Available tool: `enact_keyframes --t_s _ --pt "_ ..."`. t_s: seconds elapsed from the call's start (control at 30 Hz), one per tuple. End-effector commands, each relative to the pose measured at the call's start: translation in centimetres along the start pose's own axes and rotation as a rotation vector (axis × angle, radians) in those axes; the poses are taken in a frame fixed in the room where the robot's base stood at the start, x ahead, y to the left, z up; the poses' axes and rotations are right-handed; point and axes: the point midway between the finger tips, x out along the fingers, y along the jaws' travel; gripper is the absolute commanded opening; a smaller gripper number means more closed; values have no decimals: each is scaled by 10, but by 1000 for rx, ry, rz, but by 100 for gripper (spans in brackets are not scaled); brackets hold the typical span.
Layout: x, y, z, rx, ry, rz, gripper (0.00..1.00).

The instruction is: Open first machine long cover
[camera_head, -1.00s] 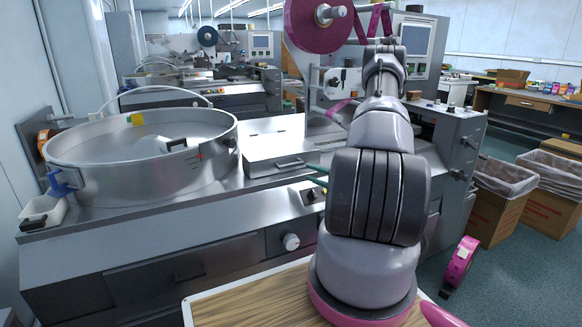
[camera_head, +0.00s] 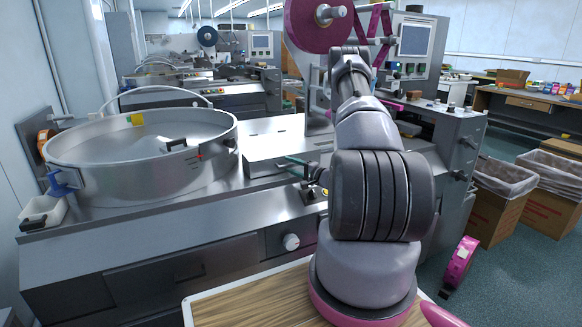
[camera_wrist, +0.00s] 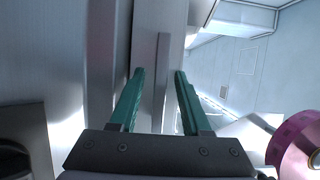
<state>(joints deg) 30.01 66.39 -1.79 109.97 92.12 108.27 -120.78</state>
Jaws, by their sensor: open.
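The first machine's long cover (camera_head: 268,150) is a flat, closed metal lid right of the round bowl in the head view. It has a thin bar handle on its front face. My gripper (camera_head: 291,158) is at that front face, its green fingers pointing left. In the wrist view my gripper (camera_wrist: 158,74) is open, with one green finger on each side of the grey bar handle (camera_wrist: 162,60). The bar shows between the fingers with gaps on both sides. In the head view the fingers and gripper body partly hide the handle.
A large round metal bowl (camera_head: 100,160) stands left of the cover. A pink film roll (camera_head: 318,22) hangs above and behind my arm; a pink roll also shows in the wrist view (camera_wrist: 298,150). Lined bins (camera_head: 500,190) stand right.

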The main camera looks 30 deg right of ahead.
Motion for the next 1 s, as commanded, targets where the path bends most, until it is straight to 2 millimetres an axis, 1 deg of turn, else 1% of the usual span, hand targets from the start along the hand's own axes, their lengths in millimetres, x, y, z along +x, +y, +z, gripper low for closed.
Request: enact_keyframes --t_s 0.03,0.07,0.1,0.17,0.2,1.0 --pt "0 0 0 0 0 0 48" --pt "0 0 0 0 0 0 44" --pt "0 0 0 0 0 0 28" --pt "0 0 0 0 0 0 5" --pt "0 0 0 0 0 0 0" --pt "-1 0 0 0 0 1 0"
